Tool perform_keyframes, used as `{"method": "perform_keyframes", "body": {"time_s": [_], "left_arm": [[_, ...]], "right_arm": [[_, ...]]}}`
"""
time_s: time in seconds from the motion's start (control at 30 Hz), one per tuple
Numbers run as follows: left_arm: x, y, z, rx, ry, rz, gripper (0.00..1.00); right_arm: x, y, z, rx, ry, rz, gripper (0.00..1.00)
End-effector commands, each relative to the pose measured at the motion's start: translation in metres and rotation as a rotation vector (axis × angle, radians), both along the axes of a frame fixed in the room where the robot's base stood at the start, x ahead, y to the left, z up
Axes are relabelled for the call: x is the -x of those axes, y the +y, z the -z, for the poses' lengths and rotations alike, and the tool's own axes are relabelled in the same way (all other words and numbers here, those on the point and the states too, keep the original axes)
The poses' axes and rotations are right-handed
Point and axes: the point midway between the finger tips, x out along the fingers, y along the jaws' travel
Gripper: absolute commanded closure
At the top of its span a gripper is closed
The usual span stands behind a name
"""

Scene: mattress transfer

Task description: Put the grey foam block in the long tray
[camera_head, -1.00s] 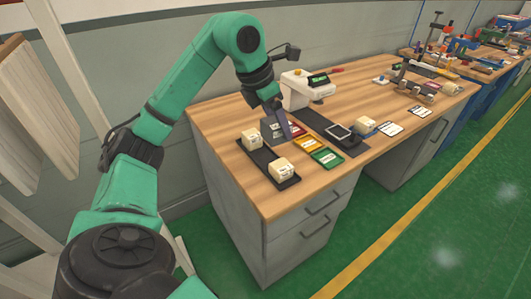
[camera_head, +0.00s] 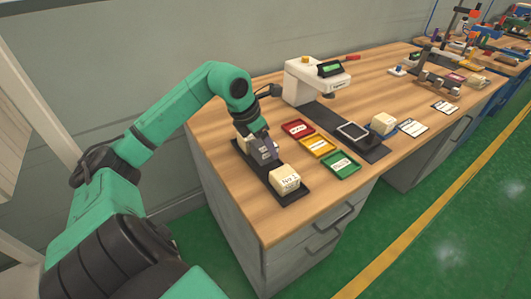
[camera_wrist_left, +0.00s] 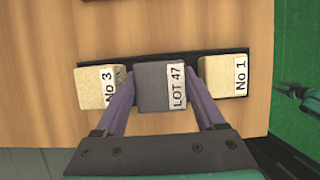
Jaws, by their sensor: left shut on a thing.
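The grey foam block (camera_wrist_left: 162,86), labelled LOT 47, is held between the purple fingers of my left gripper (camera_head: 263,152). The long tray (camera_wrist_left: 140,65) is dark and narrow and lies on the desk. The block is over the tray's middle, between the pale blocks No 3 (camera_wrist_left: 100,88) and No 1 (camera_wrist_left: 223,77). In the head view, the No 1 block (camera_head: 285,178) is at the tray's near end, and the gripper partly hides the other pale block. I cannot tell whether the grey block touches the tray floor. A dark claw-like part (camera_wrist_left: 295,93), perhaps my right gripper, shows at the wrist view's right edge.
Red (camera_head: 297,128), yellow (camera_head: 317,146) and green (camera_head: 341,165) trays lie right of the long tray. Bare wood lies in front of the long tray.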

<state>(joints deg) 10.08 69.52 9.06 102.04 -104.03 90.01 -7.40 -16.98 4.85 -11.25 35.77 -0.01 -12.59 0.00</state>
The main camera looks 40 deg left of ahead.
Motion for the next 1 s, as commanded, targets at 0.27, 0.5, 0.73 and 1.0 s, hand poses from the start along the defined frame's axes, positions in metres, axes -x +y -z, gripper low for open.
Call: {"method": "perform_keyframes", "body": {"time_s": [0.27, 0.5, 0.73, 1.0], "left_arm": [[0.0, 0.0, 0.03, 0.0, 0.002, 0.0, 0.82], [0.0, 0.0, 0.033, 0.0, 0.003, 0.0, 0.21], [0.0, 0.0, 0.032, 0.0, 0.003, 0.0, 0.0], [0.01, 0.004, 0.004, -0.005, 0.0, 0.0, 0.0]], "right_arm": [[0.0, 0.01, 0.001, -0.014, -0.001, 0.0, 0.45], [0.005, 0.008, 0.005, -0.011, 0.008, -0.002, 0.45], [0.006, 0.005, 0.004, -0.006, 0.01, -0.004, 0.45], [0.006, 0.002, 0.007, -0.002, 0.011, -0.003, 0.45]]}}
